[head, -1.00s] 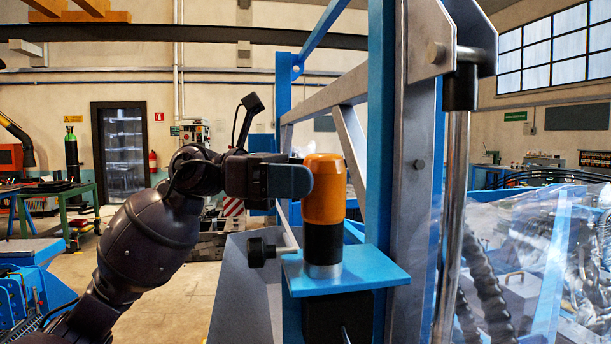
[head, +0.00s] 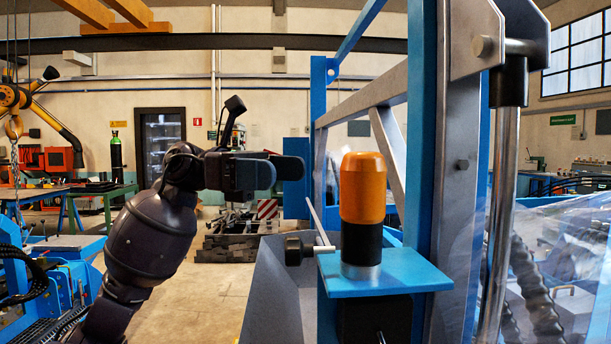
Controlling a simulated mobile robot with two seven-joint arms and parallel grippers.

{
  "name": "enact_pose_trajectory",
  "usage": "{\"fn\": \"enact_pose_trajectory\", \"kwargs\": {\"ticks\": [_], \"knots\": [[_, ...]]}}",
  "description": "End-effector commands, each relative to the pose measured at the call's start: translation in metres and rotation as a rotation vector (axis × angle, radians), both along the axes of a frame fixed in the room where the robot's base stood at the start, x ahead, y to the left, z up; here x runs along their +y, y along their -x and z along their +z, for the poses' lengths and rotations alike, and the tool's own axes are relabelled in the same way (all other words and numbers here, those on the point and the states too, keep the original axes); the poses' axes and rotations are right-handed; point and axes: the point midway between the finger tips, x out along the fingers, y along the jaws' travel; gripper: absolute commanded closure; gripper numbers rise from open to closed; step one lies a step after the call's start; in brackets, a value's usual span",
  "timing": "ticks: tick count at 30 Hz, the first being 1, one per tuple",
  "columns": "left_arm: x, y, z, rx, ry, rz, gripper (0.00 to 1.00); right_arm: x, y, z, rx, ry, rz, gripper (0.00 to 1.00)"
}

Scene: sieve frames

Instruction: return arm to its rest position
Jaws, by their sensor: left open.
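My left arm comes in from the left, and its dark gripper (head: 276,172) points to the right at mid-height. The gripper is open and empty, with a clear gap between it and the orange-topped cylinder (head: 362,190). The cylinder has a black lower body and a silver base, and it stands upright on a small blue plate (head: 400,270). My right gripper is not in view.
A black knob on a rod (head: 294,251) sticks out left of the blue plate. A blue upright (head: 420,130) and a grey steel frame (head: 462,200) stand just right of the cylinder. Clear sheeting (head: 570,240) covers machinery at the right. Open floor (head: 215,290) lies behind my arm.

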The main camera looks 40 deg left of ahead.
Motion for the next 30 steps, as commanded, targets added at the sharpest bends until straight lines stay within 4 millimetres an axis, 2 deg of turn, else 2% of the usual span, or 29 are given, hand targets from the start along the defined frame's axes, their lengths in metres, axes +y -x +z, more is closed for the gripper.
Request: {"fn": "enact_pose_trajectory", "kwargs": {"ticks": [6, 22, 26, 30], "knots": [[0.010, 0.004, 0.000, -0.001, 0.001, -0.001, 0.08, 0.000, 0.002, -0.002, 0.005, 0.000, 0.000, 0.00], [0.010, 0.004, 0.000, 0.006, 0.005, 0.000, 0.08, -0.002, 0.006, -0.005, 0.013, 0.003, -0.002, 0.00], [0.011, 0.002, 0.012, 0.009, 0.085, 0.018, 0.08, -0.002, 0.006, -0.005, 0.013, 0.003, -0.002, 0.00], [0.017, -0.001, 0.041, 0.020, 0.299, 0.019, 0.08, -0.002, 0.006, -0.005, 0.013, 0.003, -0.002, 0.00]]}}
